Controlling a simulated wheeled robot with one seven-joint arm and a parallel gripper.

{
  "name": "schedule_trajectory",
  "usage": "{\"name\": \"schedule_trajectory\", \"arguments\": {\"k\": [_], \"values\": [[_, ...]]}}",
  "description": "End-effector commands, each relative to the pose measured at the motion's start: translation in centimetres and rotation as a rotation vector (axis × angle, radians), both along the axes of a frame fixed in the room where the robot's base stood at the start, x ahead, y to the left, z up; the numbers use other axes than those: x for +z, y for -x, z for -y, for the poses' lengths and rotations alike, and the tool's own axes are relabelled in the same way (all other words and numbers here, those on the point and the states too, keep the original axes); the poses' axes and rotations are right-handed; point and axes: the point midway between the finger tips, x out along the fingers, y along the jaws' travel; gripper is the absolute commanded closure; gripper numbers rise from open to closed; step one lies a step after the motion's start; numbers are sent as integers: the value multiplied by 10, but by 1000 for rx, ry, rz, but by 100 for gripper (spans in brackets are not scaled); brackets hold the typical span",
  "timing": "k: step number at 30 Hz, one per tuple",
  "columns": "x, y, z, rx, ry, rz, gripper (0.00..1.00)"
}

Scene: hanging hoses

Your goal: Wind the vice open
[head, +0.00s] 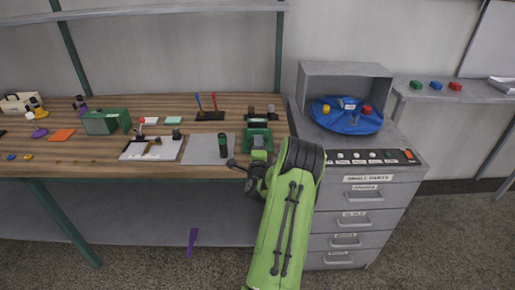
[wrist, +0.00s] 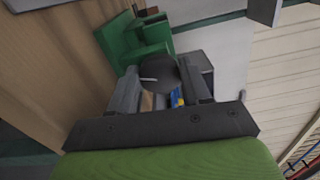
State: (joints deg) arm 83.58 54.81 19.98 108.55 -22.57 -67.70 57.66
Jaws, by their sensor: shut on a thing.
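The green vice (head: 258,137) stands at the right front part of the wooden bench. In the wrist view its green body (wrist: 135,40) shows just beyond my fingers, tilted in the picture. My gripper (head: 252,172) is at the bench's front edge, just in front of the vice, partly hidden by my green arm. In the wrist view my gripper (wrist: 162,80) is shut on the dark round vice handle (wrist: 165,73), which sits between the two grey fingers. A thin pale bar shows across it. How far the vice jaws are apart is hard to tell.
A dark green cylinder (head: 223,145) stands on a grey mat (head: 200,149) left of the vice. A rack with red and blue upright tools (head: 208,115) is behind. A grey drawer cabinet (head: 362,200) stands close to the right of my arm.

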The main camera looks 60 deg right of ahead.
Motion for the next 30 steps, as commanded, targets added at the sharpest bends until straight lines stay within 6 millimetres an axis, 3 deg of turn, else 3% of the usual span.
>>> {"name": "schedule_trajectory", "arguments": {"k": [30], "values": [[-4, 0, 0, 2, 437, -862, 83]]}}
